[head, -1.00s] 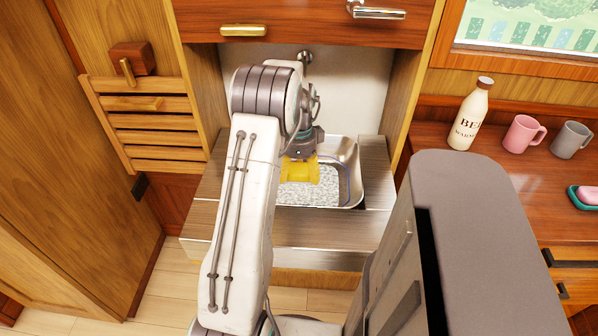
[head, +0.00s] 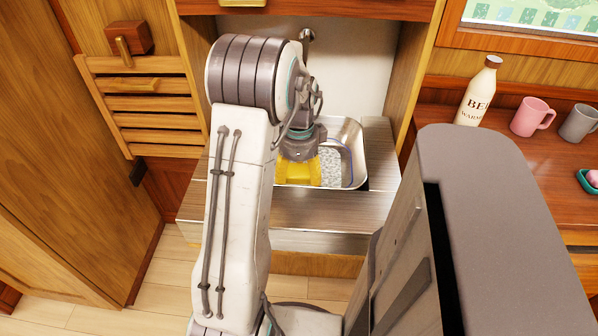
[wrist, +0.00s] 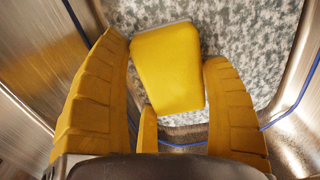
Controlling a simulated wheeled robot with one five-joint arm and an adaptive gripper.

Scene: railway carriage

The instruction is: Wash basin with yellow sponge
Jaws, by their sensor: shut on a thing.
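The metal basin (head: 351,150) is sunk into the counter, with grey-white speckled patches over its floor. My gripper (head: 303,173) points down into the basin, over its near left part, and its fingers are yellow. In the wrist view, the yellow sponge (wrist: 167,72) sits between the fingers of my gripper (wrist: 165,52), which is shut on it. The sponge lies over the speckled basin floor (wrist: 235,35); I cannot tell whether it touches it. In the head view I cannot tell the sponge from the yellow fingers.
A blue line (wrist: 295,105) runs along the basin wall. A wooden counter at right bears a white bottle (head: 479,92), a pink mug (head: 530,117), a grey mug (head: 579,122) and a green dish (head: 588,181). Cabinet walls stand close on both sides of the basin.

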